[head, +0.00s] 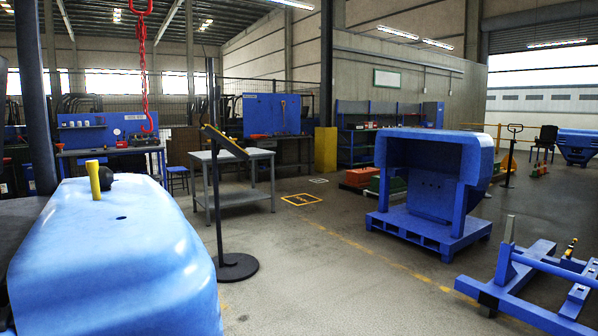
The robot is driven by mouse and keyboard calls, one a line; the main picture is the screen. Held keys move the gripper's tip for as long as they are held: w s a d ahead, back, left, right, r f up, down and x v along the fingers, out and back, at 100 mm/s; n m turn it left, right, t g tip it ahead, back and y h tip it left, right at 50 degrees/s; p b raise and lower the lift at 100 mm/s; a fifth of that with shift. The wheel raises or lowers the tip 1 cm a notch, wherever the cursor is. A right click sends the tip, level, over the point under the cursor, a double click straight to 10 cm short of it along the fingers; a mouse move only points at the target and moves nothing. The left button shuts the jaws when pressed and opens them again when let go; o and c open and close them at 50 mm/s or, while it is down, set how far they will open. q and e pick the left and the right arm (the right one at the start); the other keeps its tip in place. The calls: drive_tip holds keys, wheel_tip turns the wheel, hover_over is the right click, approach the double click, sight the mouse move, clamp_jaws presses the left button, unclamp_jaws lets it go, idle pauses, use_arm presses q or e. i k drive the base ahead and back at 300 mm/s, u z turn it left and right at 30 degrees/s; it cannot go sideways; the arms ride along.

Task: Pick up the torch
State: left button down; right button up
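I cannot clearly make out a torch. A small yellow and black object (571,247) shows on the blue frame (530,283) at the right, too small to identify. Neither of my grippers is in view.
A black stand (219,200) with a round base and tilted panel stands in front of a grey table (232,160). A hollow blue counterweight (425,175) sits on a blue pallet (418,226). A red chain hook (142,70) hangs at left. The middle floor is clear.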

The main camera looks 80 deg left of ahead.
sight(92, 166)
drive_tip(key=i, duration=0.65)
drive_tip(key=u, duration=3.1)
